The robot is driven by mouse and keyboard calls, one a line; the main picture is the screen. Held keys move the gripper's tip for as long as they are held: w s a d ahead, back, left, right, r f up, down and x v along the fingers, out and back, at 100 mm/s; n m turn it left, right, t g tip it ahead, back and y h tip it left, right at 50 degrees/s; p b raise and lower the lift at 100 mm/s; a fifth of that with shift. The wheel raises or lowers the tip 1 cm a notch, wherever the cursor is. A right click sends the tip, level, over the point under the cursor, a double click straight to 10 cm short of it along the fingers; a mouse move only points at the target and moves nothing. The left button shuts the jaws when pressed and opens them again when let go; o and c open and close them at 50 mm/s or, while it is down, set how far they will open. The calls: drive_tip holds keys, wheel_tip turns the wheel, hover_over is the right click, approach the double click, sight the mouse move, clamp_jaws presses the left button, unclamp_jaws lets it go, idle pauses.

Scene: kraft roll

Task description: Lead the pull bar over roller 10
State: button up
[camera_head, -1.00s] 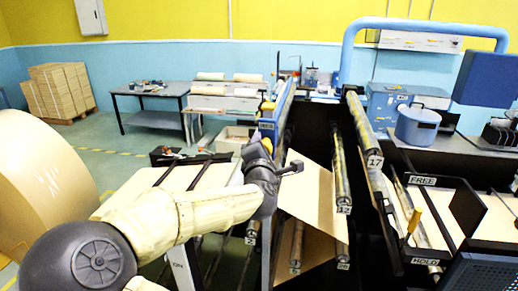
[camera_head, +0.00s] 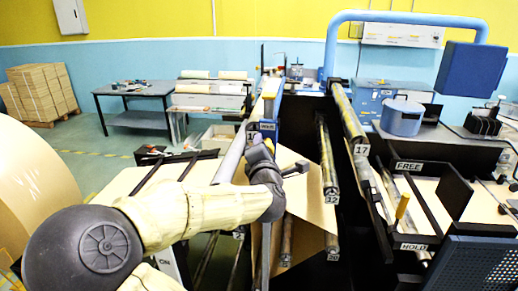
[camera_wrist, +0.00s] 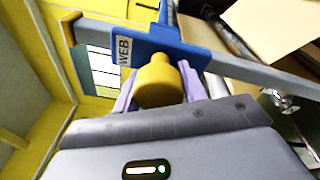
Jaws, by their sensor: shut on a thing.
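In the wrist view my gripper (camera_wrist: 158,88) has its pale purple fingers shut on a yellow knob (camera_wrist: 155,83). The knob sits against a blue plate marked WEB (camera_wrist: 150,40), joined to the grey pull bar (camera_wrist: 245,72). I cannot tell whether bar and roller touch. The brown paper (camera_head: 312,207) hangs to the right of my wrist.
Roller 12 (camera_head: 327,165) and roller 17 (camera_head: 347,112) stand to the right, with dark machine walls between. A blue tube frame (camera_head: 420,17) arches at the back. A large kraft roll (camera_head: 35,190) is at left. A table (camera_head: 133,92) stands behind, with open floor before it.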

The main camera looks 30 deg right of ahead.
drive_tip(key=s+d+f+b, duration=0.3)
drive_tip(key=d+f+b, duration=0.1)
drive_tip(key=f+b, duration=0.5)
drive_tip(key=s+d+f+b, duration=0.3)
drive_tip(key=d+f+b, duration=0.2)
drive_tip(key=f+b, duration=0.4)
drive_tip(key=s+d+f+b, duration=0.3)
drive_tip(key=d+f+b, duration=0.1)
drive_tip(key=f+b, duration=0.5)
drive_tip(key=shift+s+d+f, duration=0.2)
drive_tip(key=shift+s+f, duration=0.2)
drive_tip(key=shift+f, duration=0.15)
drive_tip(key=shift+r, duration=0.1)
drive_tip(key=shift+s+d, duration=0.15)
